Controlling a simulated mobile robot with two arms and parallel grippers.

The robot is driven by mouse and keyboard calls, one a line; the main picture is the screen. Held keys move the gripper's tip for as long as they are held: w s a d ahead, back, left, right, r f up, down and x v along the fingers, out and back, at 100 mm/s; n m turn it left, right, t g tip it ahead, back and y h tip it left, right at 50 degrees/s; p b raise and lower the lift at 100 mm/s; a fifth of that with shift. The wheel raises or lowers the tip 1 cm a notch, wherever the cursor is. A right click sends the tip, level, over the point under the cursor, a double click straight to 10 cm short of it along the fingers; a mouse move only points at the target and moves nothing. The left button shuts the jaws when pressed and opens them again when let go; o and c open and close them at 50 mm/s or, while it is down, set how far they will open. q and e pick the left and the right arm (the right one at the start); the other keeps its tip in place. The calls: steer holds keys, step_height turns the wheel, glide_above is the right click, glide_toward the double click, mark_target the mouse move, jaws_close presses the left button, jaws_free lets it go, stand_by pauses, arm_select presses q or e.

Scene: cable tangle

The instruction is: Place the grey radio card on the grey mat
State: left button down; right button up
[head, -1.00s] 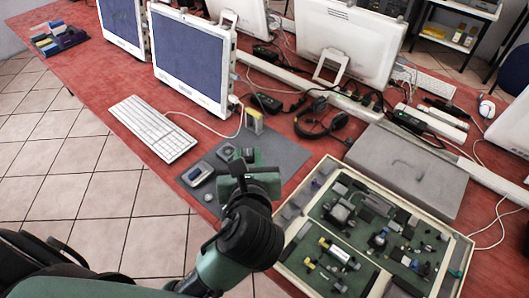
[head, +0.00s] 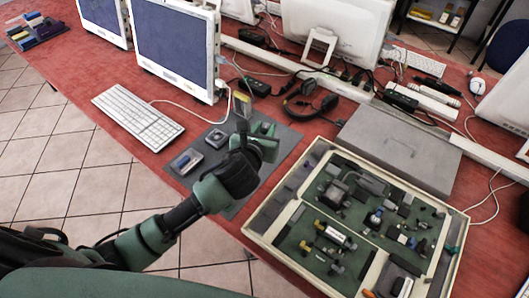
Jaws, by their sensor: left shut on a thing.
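The grey mat (head: 285,146) lies on the red table, right of the keyboard and in front of a monitor. My left gripper (head: 262,134) is over the mat's far middle part. It is shut on a small dark grey piece that I take for the grey radio card; the fingers hide most of it. Whether it touches the mat cannot be told. A grey item with a blue part (head: 187,161) and a square grey device (head: 216,138) lie on the mat, left of the gripper. My right gripper is not in view.
An open case of parts (head: 452,262) stands right of the mat. A grey box (head: 400,150) and a black headset (head: 310,105) are behind it. A yellow-and-grey piece (head: 243,103) stands near the mat's back edge. The keyboard (head: 138,120) is to the left.

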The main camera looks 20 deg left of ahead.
arm_select(q)
step_height(320, 180, down, 4)
steer(key=shift+f, duration=0.1)
steer(key=shift+f+b, duration=0.35)
steer(key=shift+f, duration=0.2)
steer(key=shift+f+b, duration=0.45)
steer(key=shift+f, duration=1.6)
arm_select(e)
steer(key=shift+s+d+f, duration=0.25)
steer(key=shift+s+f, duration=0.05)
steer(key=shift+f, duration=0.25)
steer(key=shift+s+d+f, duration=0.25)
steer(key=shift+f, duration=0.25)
arm_select(q)
steer(key=c, duration=1.1)
jaws_free()
steer(key=shift+f, duration=0.1)
steer(key=shift+c, duration=0.2)
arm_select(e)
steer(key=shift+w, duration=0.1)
arm_select(q)
steer(key=p+v, duration=0.1)
steer(key=v, duration=1.1)
steer(key=shift+s, duration=0.1)
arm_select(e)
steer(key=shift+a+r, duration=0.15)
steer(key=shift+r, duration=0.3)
